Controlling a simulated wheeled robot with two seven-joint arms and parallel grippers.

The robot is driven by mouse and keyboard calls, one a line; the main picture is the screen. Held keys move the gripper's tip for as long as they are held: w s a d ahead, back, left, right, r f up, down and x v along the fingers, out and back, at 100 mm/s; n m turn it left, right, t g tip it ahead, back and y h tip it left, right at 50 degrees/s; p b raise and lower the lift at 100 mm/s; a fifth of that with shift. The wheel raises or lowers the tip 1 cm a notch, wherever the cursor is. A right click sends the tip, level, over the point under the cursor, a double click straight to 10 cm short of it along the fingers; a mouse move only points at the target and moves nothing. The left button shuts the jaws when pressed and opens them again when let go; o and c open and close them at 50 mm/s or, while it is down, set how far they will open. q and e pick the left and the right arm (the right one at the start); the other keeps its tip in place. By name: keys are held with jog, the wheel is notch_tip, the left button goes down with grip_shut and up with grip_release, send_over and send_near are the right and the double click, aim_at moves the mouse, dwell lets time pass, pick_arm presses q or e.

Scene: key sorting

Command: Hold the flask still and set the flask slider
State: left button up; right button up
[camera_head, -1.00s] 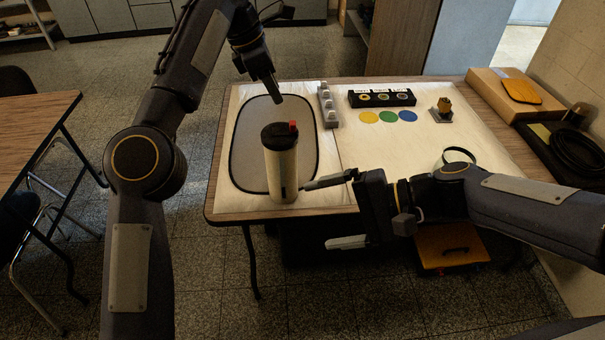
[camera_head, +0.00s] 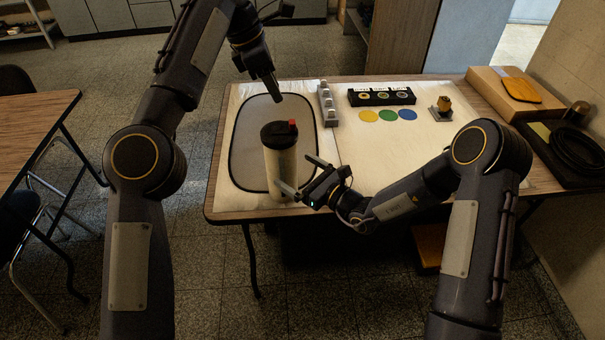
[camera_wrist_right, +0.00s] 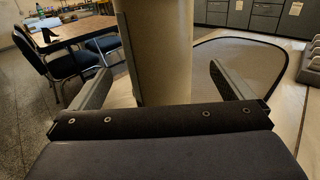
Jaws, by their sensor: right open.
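The flask (camera_head: 281,168) stands upright on the front part of the grey mat, cream-coloured with a black lid and a red piece (camera_head: 293,123) on top. In the right wrist view the flask (camera_wrist_right: 160,50) rises beyond and between the two fingers. My right gripper (camera_head: 302,176) is open at the right front side of the flask, with no grip on it. A slider on the flask is not clearly visible now. My left gripper (camera_head: 273,90) hangs above the far part of the mat, behind the flask and apart from it; its fingers look close together.
The grey mat (camera_head: 240,150) lies under the flask. A grey strip with pale knobs (camera_head: 328,105) stands to its right. A black rack (camera_head: 381,96), coloured discs (camera_head: 387,115) and a small brass item (camera_head: 443,105) are farther right. The table's right middle is clear.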

aim_at(280, 161)
jog(key=x, duration=0.6)
jog(key=shift+w+a, duration=0.25)
jog(key=shift+a, duration=0.05)
jog(key=shift+c, duration=0.4)
